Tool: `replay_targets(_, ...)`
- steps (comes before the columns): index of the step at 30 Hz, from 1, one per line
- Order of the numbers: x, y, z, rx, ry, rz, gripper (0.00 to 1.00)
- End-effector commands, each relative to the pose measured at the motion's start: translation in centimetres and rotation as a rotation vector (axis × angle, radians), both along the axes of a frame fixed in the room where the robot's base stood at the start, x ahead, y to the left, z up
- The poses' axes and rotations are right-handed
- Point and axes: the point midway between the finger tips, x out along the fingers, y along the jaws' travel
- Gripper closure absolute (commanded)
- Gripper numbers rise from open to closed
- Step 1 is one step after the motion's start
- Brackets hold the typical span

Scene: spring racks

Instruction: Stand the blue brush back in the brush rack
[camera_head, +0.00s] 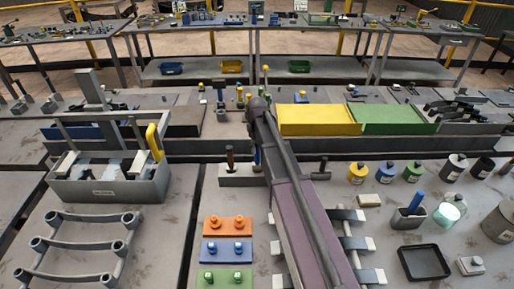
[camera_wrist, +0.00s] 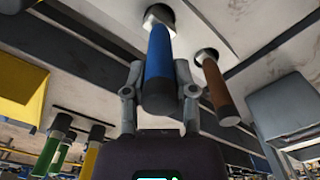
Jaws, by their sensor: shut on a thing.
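The blue brush (camera_wrist: 160,55) is between the two fingers of my gripper (camera_wrist: 159,75), which is shut on its handle. Its pale metal collar meets a dark round hole in the brush rack (camera_wrist: 225,15); how deep it sits I cannot tell. A brown-handled brush (camera_wrist: 215,85) stands in a neighbouring hole, close to my gripper. In the head view, the light rack (camera_head: 237,178) shows left of my arm, with the brown brush (camera_head: 230,157) upright. A sliver of the blue brush (camera_head: 257,157) shows beside my arm, which hides my gripper.
A grey caddy (camera_head: 108,190) with a yellow handle stands to the left. Orange, blue and green blocks (camera_head: 226,251) lie in front of the rack.

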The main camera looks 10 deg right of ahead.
Motion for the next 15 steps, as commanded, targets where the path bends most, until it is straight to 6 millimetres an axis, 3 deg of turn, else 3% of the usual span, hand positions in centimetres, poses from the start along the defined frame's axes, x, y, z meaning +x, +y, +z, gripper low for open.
replay_targets(15, 0.00, 0.00, -0.80, 0.000, 0.000, 0.000, 1.00)
